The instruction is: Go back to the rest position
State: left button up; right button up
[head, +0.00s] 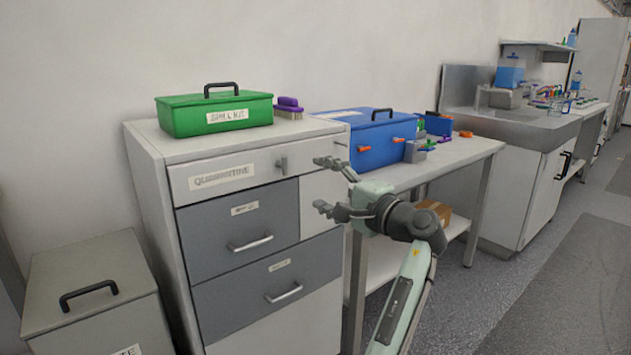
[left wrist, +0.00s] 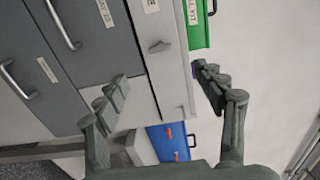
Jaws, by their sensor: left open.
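My left gripper (head: 322,185) is open and empty, its fingers pointing left in front of the upper right part of the drawer cabinet (head: 160,147). In the left wrist view its two fingers (left wrist: 160,84) are spread wide with nothing between them, and the cabinet front lies beyond. The cabinet's top drawer, labelled QUARANTINE (head: 222,177), and the two grey drawers (head: 240,228) below it look shut. My right gripper is not in view.
A green spill kit box (head: 215,115) and purple brush (head: 288,106) stand on the cabinet. A blue box (head: 378,140) sits on the bench (head: 462,150) to the right. A grey lidded bin (head: 95,275) stands at left. Open floor (head: 570,240) lies at right.

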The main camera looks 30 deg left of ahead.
aim_at(286, 167)
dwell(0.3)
pick_arm(q)
jog(key=x, duration=1.2)
